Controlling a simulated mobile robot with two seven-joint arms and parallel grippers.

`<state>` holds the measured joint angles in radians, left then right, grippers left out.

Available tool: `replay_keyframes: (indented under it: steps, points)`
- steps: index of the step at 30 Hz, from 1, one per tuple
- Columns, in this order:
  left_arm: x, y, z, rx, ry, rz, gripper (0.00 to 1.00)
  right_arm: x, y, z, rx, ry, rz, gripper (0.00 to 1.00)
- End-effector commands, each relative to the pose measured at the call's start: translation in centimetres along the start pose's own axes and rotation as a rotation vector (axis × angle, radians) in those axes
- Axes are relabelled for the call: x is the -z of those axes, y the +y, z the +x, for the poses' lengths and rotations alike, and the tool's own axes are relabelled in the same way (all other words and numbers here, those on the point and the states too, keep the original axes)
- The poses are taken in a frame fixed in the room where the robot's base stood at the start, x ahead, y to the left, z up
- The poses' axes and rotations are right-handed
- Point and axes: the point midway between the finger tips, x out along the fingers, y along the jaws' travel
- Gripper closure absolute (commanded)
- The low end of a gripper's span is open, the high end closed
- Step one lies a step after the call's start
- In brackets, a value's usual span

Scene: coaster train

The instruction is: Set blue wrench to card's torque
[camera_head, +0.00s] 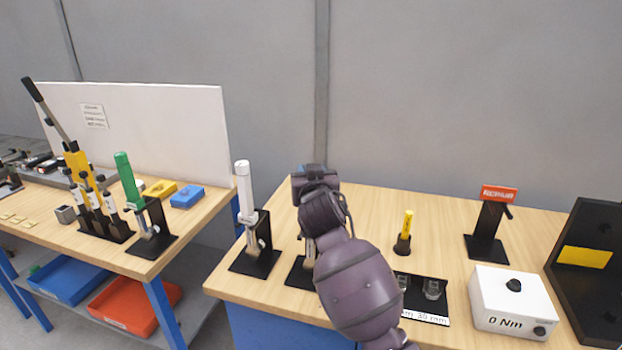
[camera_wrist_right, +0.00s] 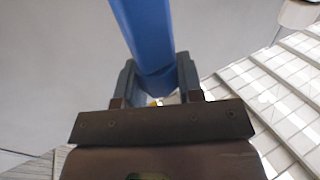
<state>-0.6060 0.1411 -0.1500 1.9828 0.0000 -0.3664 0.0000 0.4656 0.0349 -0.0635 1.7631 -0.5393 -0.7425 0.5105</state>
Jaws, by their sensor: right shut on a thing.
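My right gripper (camera_head: 314,172) comes up from the bottom of the head view and is at the top of the blue wrench, above a black stand (camera_head: 299,272). In the right wrist view the gripper (camera_wrist_right: 157,82) is shut on the blue wrench (camera_wrist_right: 145,30), its fingers on either side of the blue handle. In the head view my gripper and arm hide most of the wrench; its scale cannot be read. A white card (camera_head: 93,115) with small, unreadable print is on the white board at the left. My left gripper is not in view.
A white-handled wrench (camera_head: 244,190) stands left of my arm, and a green-handled one (camera_head: 128,178) on the left table. A white box (camera_head: 508,302) reading "0 Nm", a small yellow-handled tool (camera_head: 407,226) and a red-signed stand (camera_head: 488,222) are to the right.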

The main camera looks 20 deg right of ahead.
Motion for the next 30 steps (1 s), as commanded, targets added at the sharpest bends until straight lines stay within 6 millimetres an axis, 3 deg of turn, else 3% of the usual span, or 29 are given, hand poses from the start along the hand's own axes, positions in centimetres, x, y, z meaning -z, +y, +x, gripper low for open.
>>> replay_keyframes:
  steps: [21,22,27,30]
  points:
    - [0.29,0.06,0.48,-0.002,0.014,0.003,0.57,0.02,-0.08,0.01,-0.056,0.000,0.000,0.90]
    - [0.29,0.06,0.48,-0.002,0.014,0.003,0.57,0.03,-0.08,0.01,-0.056,0.000,0.000,0.64]
    - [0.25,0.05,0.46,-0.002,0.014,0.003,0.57,0.03,-0.07,0.01,-0.056,0.000,0.000,0.40]
    - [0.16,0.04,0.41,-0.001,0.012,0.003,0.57,0.03,-0.06,0.01,-0.056,0.000,0.000,0.40]
